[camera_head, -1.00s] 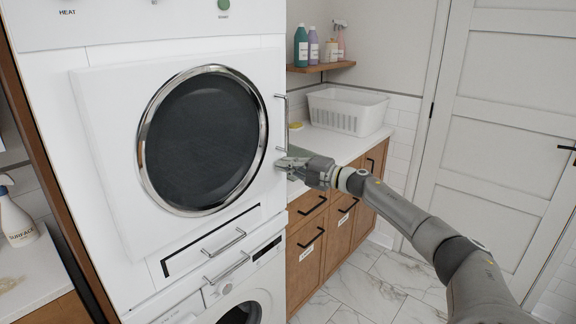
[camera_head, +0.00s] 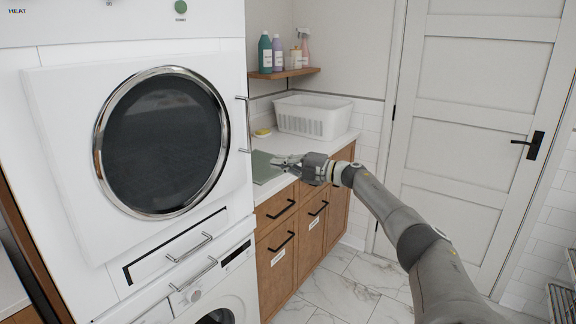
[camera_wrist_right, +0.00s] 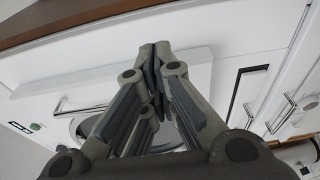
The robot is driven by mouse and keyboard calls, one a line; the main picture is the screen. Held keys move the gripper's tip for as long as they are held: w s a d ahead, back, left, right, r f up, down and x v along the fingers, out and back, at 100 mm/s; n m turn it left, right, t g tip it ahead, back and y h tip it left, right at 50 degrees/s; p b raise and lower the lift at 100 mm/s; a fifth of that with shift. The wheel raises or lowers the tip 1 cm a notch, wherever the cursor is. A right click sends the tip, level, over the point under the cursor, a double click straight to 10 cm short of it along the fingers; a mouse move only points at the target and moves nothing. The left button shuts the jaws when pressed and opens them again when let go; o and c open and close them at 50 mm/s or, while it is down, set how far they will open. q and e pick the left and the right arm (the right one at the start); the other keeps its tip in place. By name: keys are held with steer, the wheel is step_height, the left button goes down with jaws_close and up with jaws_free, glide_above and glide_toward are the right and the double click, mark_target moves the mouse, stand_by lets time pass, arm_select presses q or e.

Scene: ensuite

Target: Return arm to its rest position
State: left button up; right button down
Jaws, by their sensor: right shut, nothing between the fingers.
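My right arm comes in from the lower right of the head view. Its gripper (camera_head: 279,161) is shut and empty, to the right of the white dryer (camera_head: 55,150) and in front of the counter. In the right wrist view the shut fingers (camera_wrist_right: 154,50) point toward the dryer's white front, with its round door partly hidden behind them. The dryer's door handle (camera_head: 246,124) is left of the gripper, with a visible gap in the head view. My left gripper is not in view.
A counter (camera_head: 345,140) with wooden drawers holds a white basket (camera_head: 313,119), a yellow sponge (camera_head: 262,133) and a green-grey flat item (camera_head: 262,168). A shelf (camera_head: 285,73) with several bottles hangs above. A washer (camera_head: 225,290) is below the dryer. A white door (camera_head: 470,130) is at the right.

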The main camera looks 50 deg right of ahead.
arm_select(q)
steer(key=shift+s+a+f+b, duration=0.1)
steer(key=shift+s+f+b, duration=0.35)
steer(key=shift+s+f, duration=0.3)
arm_select(e)
steer(key=d, duration=0.2)
steer(key=shift+s+d, duration=0.15)
steer(key=shift+d, duration=0.15)
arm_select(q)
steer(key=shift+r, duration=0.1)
